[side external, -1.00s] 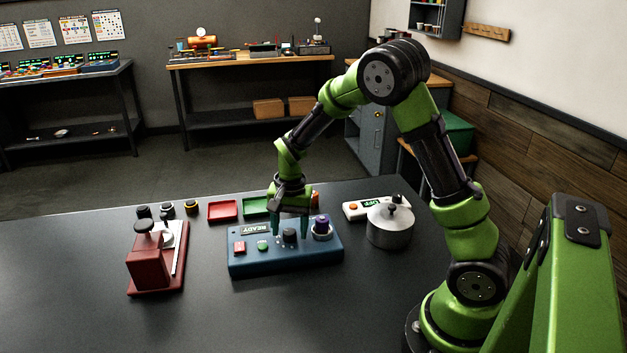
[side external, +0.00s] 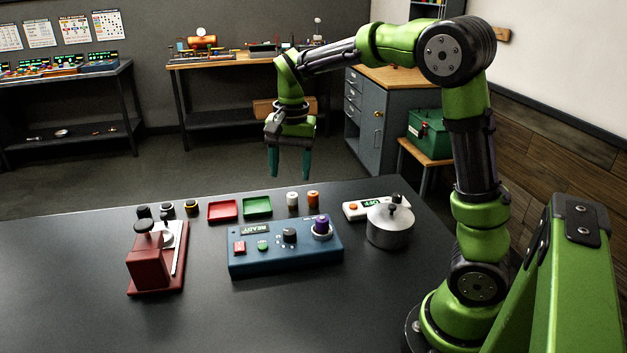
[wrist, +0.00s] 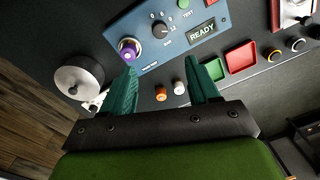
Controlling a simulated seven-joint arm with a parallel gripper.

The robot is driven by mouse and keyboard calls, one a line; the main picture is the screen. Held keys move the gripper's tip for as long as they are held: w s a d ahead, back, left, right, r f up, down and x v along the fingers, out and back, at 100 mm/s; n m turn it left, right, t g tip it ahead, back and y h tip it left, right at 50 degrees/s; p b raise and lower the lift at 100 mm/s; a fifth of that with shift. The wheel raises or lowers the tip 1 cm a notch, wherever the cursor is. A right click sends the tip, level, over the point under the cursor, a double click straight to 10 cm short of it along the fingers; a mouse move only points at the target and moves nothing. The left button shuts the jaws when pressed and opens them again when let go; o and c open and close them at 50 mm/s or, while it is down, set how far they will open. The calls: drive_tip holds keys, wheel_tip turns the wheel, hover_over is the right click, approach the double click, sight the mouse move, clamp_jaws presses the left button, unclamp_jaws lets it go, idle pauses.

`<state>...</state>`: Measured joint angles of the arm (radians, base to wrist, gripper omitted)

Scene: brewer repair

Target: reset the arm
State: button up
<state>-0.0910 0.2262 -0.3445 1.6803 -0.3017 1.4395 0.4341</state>
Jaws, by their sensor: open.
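My gripper (side external: 289,163) is open and empty, raised well above the far edge of the dark table, fingers pointing down. In the wrist view its two teal fingertips (wrist: 166,75) are spread apart with nothing between them. The blue tester box (side external: 285,257) stands on the table below and nearer the camera, with a READY display, a black knob (side external: 289,235), a red button, a green button and a purple-topped part (side external: 322,226) seated at its right. My arm is bent high at the elbow and clear of the table.
A red press (side external: 150,265) stands at left. Behind the box are a red tray (side external: 222,210), a green tray (side external: 257,206), and white (side external: 292,199) and orange (side external: 313,199) cylinders. A metal pot (side external: 390,226) stands at right by a white scale (side external: 362,208). The table front is clear.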

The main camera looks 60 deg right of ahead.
drive_tip(key=shift+r, duration=0.3)
